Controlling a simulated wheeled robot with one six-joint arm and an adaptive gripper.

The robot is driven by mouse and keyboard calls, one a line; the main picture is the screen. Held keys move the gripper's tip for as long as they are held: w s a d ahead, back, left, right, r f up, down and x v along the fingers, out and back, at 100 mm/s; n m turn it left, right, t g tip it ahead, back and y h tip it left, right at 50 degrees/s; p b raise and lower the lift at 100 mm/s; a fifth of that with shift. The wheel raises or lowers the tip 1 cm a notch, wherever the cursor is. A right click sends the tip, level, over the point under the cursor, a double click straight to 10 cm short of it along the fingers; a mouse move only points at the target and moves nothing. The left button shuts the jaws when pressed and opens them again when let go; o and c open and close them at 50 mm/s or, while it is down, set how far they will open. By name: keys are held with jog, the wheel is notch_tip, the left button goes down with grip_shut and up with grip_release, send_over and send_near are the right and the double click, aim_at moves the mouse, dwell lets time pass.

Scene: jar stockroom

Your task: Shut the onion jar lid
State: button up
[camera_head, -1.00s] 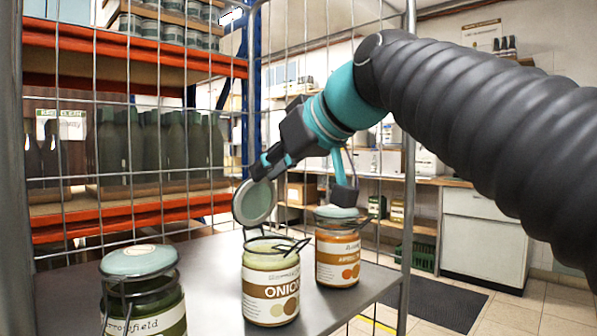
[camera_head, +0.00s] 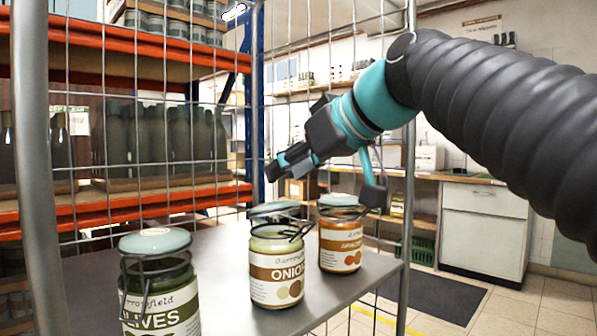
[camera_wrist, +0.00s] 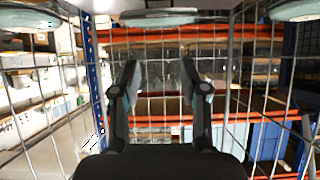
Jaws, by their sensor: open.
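The onion jar (camera_head: 276,277), with a brown and cream label, stands upright on the grey shelf between two other jars. The wire clasp (camera_head: 289,233) hangs loose at the front right of the neck. My gripper (camera_head: 276,170) is open and empty, above the lid and apart from it. In the wrist view my gripper (camera_wrist: 159,76) shows its two fingers spread, with a pale round lid (camera_wrist: 158,17) at the top edge.
A closed olives jar (camera_head: 161,288) stands at the front left. A closed jar with an orange label (camera_head: 341,247) stands just behind right. Wire mesh and a metal post (camera_head: 40,170) bound the grey shelf (camera_head: 225,300). Bare shelf lies between the olives and onion jars.

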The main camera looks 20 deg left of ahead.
jog(key=v, duration=1.1)
jog(key=shift+a+f, duration=0.1)
